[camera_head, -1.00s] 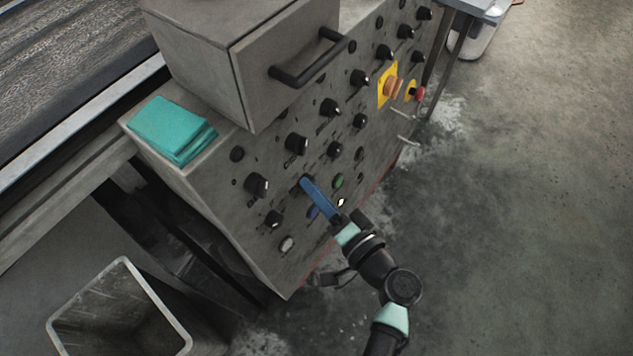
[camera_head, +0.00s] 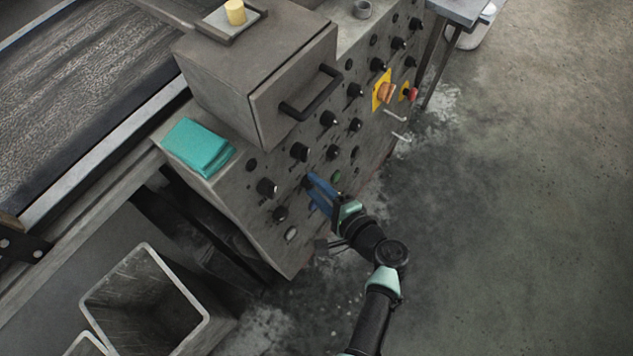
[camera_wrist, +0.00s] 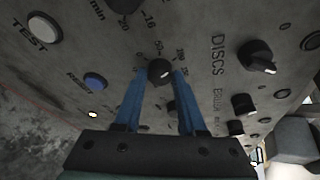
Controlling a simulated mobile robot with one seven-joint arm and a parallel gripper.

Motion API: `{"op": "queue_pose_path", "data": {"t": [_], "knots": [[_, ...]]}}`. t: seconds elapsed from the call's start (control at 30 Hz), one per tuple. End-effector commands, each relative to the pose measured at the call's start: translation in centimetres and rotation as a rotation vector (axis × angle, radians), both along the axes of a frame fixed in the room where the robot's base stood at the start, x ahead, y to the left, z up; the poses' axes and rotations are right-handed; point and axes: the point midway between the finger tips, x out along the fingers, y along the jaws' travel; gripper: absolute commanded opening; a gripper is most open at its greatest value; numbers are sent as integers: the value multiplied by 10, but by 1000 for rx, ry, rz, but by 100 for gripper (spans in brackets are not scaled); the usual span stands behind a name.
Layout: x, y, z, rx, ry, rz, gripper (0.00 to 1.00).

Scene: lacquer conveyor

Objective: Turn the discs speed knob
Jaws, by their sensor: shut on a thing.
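The control panel (camera_head: 262,224) is a grey sloped face with rows of black knobs. In the wrist view a black round knob (camera_wrist: 160,71) with a number scale around it sits between the two blue fingers of my gripper (camera_wrist: 157,76), close to the printed word DISCS. The fingers are shut on this knob, one on each side. In the head view my gripper (camera_head: 312,184) reaches the lower middle of the panel, and its blue fingers largely hide the knob there.
Another black knob (camera_wrist: 258,57) is right of the DISCS label. A blue RESET button (camera_wrist: 95,81) and a white TEST button (camera_wrist: 44,28) are at left. A teal cloth (camera_head: 196,147) lies on the panel's top. An open bin (camera_head: 146,300) stands lower left.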

Motion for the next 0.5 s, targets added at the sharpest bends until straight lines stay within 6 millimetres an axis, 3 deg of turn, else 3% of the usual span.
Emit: {"op": "queue_pose_path", "data": {"t": [0.5], "knots": [[0, 0, -1, 32, 46, -8, 0]]}}
